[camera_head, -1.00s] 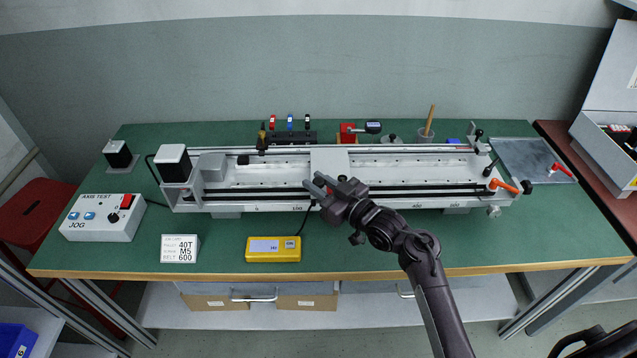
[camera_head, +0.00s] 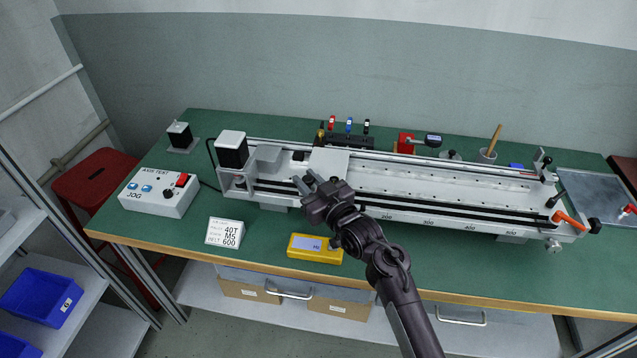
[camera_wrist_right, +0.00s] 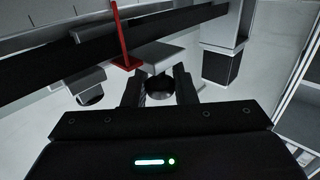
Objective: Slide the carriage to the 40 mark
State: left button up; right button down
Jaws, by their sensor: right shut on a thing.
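The carriage (camera_head: 330,161) is a pale plate across the white gantry rail (camera_head: 450,189), near its motor end and a short gap right of a grey block (camera_head: 268,157). My right gripper (camera_head: 308,184) is at the front of the rail, just below the carriage. In the right wrist view it is shut on a dark round knob (camera_wrist_right: 159,88) under a pale bracket. A red pointer (camera_wrist_right: 123,45) stands beside the knob. Scale numbers along the rail's front show right of my gripper; those near it are hidden by my arm. My left gripper is not in view.
An orange lever (camera_head: 569,220) is at the rail's right end. Screwdrivers in a rack (camera_head: 345,141) stand behind.

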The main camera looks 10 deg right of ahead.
jog(key=c, duration=1.2)
grip_release()
jog(key=shift+s, duration=0.1)
jog(key=shift+s+d+f, duration=0.1)
jog(key=shift+s+d, duration=0.1)
jog(key=shift+s, duration=0.05)
jog(key=v, duration=0.7)
jog(key=shift+b, duration=0.4)
